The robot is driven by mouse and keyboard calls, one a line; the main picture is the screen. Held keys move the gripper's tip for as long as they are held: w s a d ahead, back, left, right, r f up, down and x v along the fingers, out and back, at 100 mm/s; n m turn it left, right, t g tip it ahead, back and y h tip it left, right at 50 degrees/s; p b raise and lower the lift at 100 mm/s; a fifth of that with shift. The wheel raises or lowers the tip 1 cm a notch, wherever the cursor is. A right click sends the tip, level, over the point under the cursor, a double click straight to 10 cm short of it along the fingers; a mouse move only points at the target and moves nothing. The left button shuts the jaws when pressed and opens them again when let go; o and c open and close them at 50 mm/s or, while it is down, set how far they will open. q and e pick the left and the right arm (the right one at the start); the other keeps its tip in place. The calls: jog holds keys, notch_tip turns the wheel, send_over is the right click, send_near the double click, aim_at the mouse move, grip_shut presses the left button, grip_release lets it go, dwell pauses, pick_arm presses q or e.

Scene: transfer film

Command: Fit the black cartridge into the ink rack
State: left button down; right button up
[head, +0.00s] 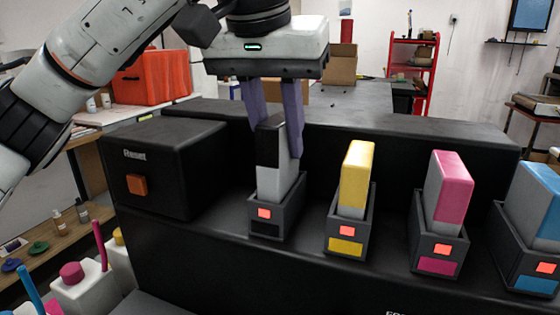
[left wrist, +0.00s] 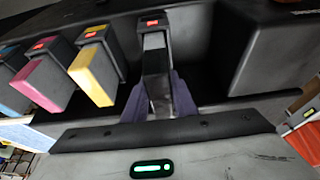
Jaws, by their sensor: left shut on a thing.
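The black cartridge (head: 269,147), black on top with a pale lower body, stands in the leftmost slot of the ink rack (head: 228,251). That slot has a red-lit square and a black label. My left gripper (head: 274,140) comes from above with its purple fingers shut on the cartridge's upper part. In the left wrist view the cartridge (left wrist: 156,80) lies between the fingers, its lower end at the slot. How deep it is seated cannot be told exactly. My right gripper is not in view.
Yellow (head: 356,175), magenta (head: 450,185) and cyan (head: 537,205) cartridges stand in slots to the right, each with a red light. A black box marked Reset with an orange button (head: 137,185) is at the left. Bottles (head: 80,285) stand lower left.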

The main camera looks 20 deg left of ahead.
pick_arm(q)
notch_tip(320, 180, down, 3)
jog(key=shift+r, duration=0.2)
jog(key=shift+f, duration=0.15)
jog(key=shift+f, duration=0.2)
jog(key=c, duration=1.4)
grip_release()
jog(key=shift+c, duration=0.2)
jog(key=p+v, duration=0.1)
jog(key=v, duration=1.1)
jog(key=shift+p, duration=0.4)
